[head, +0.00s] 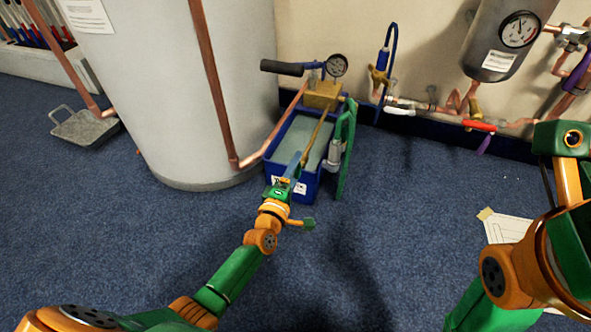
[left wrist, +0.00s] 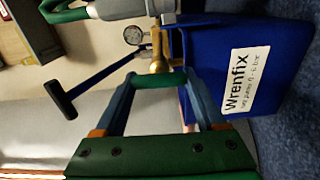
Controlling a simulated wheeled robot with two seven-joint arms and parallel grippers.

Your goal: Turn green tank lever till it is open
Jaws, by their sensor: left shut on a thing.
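The blue tank (head: 305,183) of a test pump stands on the floor beside the large cylinder, with a white Wrenfix label in the left wrist view (left wrist: 240,85). The green lever (left wrist: 158,80) sits at a brass fitting (left wrist: 160,58) on the tank's near end. My left gripper (head: 295,165) reaches the tank's near end. In the left wrist view its two fingers (left wrist: 158,88) are shut on the green lever, one at each side. The lever is not clearly seen in the head view, where the gripper covers it. My right arm shows at the right; its fingers are out of view.
The pump has a black handle (head: 282,68), a gauge (head: 337,65) and a green hose (head: 346,150). A grey cylinder (head: 180,90) stands close on the left. Copper pipes and valves, including a red lever (head: 479,126), run along the wall. Blue carpet in front is mostly clear.

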